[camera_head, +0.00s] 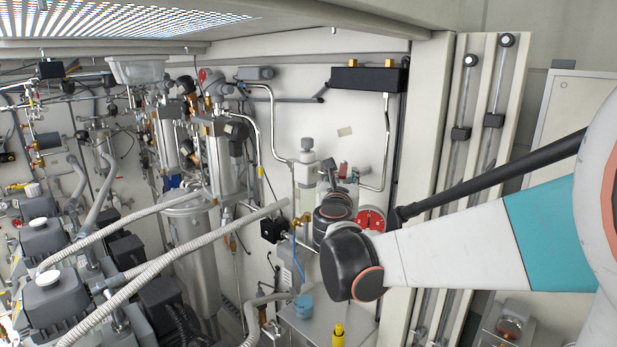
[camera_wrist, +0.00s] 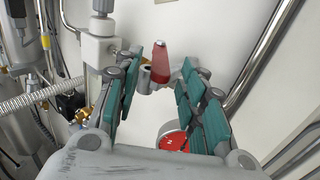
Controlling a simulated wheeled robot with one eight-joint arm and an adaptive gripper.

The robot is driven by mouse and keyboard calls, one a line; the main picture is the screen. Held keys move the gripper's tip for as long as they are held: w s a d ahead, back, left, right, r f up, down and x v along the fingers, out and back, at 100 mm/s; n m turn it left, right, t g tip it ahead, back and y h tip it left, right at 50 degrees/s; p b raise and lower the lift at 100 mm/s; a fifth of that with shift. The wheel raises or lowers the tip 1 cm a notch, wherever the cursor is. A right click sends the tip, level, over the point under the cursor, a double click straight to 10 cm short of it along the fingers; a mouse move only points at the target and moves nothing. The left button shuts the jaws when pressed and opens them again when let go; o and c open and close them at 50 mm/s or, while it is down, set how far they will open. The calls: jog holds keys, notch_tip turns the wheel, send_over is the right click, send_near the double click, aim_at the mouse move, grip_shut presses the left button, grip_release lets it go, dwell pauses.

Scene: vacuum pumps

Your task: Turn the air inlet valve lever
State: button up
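The air inlet valve lever is a small red tapered handle (camera_wrist: 160,62) at the top centre of the wrist view. It points up from a grey metal valve body mounted in front of the white wall. It also shows as a small red patch (camera_head: 343,169) in the head view. My gripper (camera_wrist: 162,66) is open, with teal-padded fingers on the left and right of the lever. Gaps show between the lever and both fingers. The depth between fingertips and lever is hard to judge. In the head view my gripper (camera_head: 352,174) is small and partly hidden by my arm.
A white fitting (camera_wrist: 103,50) on a vertical pipe stands close to the left finger. A steel pipe (camera_wrist: 262,58) runs diagonally right of the gripper. A red round disc (camera_wrist: 173,141) sits below, between the fingers. Pumps and hoses (camera_head: 160,240) crowd the left of the head view.

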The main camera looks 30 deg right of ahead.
jog(key=shift+s+a, duration=0.15)
jog(key=shift+s, duration=0.1)
jog(key=shift+v, duration=0.85)
jog(key=p+v, duration=0.1)
jog(key=v, duration=0.5)
dwell(0.5)
